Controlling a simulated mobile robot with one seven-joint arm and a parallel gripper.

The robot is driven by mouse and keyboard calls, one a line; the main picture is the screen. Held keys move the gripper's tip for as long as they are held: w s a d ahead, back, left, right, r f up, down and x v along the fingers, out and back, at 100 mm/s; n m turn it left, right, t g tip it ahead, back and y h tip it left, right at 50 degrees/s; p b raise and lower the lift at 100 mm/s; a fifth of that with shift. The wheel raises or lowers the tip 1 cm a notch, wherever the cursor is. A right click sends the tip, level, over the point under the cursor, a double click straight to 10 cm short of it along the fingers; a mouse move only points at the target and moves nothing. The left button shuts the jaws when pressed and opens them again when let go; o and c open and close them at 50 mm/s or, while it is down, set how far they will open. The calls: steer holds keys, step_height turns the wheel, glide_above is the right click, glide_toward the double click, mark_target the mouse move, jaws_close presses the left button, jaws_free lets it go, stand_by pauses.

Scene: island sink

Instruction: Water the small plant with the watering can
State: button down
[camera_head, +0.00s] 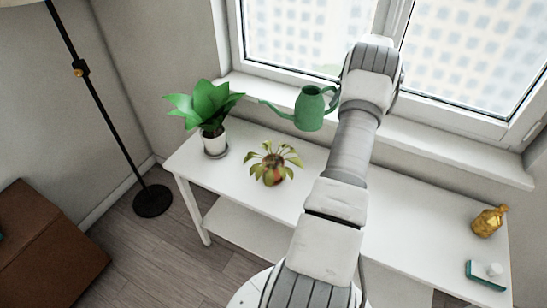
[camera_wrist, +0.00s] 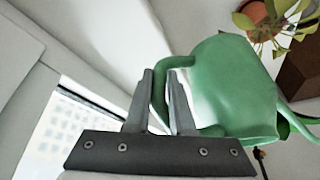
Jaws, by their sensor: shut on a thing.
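The green watering can (camera_head: 310,108) hangs in the air above the white table, in front of the window, with its spout pointing left. In the wrist view my gripper (camera_wrist: 168,78) is shut on the handle of the can (camera_wrist: 235,90). In the head view my arm hides the gripper. The small plant (camera_head: 272,164), with drooping yellow-green leaves in a terracotta pot, stands on the table, lower left of the can. It also shows in the wrist view (camera_wrist: 262,16), past the can. The spout is apart from the small plant.
A larger leafy plant in a white pot (camera_head: 213,138) stands on the table's left end, near the spout tip. A gold bottle (camera_head: 488,221) and a teal item (camera_head: 486,274) are at the right end. A floor lamp (camera_head: 88,95) stands left of the white table (camera_head: 240,200).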

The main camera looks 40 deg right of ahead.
steer(key=s+d, duration=0.2)
steer(key=s+d+p, duration=0.1)
steer(key=s+d, duration=0.1)
steer(key=s, duration=0.1)
steer(key=s+d+r, duration=0.1)
steer(key=s+d, duration=0.1)
steer(key=s, duration=0.1)
steer(key=shift+s+d, duration=0.1)
steer(key=shift+d, duration=0.15)
steer(key=shift+w+a+r+n+g+h+b, duration=0.15)
steer(key=shift+w+a+r+g+h+b, duration=0.1)
steer(key=shift+a+r+h+b, duration=0.45)
steer(key=shift+w+a+r+n+g+h+b, duration=0.1)
steer(key=shift+w+a+r+g+h+b, duration=0.25)
steer(key=shift+a+h+b, duration=0.55)
steer(key=shift+w+a+r+n+g+h+b, duration=0.1)
steer(key=shift+w+a+r+n+h+b, duration=0.1)
steer(key=shift+a+r+h+b, duration=0.6)
steer(key=shift+w+d+f+b, duration=0.1)
steer(key=shift+d+b, duration=0.05)
steer(key=shift+b, duration=0.15)
